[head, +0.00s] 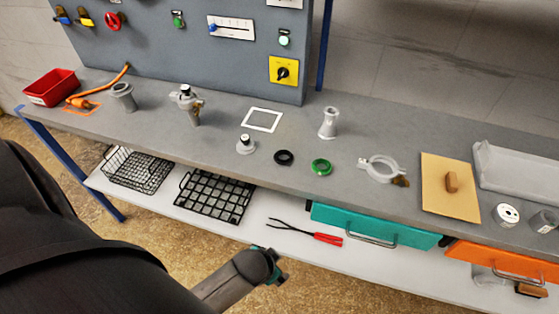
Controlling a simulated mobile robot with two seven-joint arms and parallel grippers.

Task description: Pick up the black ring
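The black ring (284,157) lies flat on the grey bench top, near its front edge. It sits between a small grey fitting with a black top (246,145) on its left and a green ring (321,167) on its right, apart from both. Nothing covers the ring. Parts of my own body and one arm link show at the lower left, below and in front of the bench. No gripper fingers can be made out, and nothing of mine touches the ring.
A white square outline (262,119) lies behind the ring. A grey flared tube (328,123) stands behind to the right, a clamp (382,169) farther right. The lower shelf holds black wire baskets (214,197) and red-handled tongs (327,239). A teal drawer (372,224) hangs under the bench.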

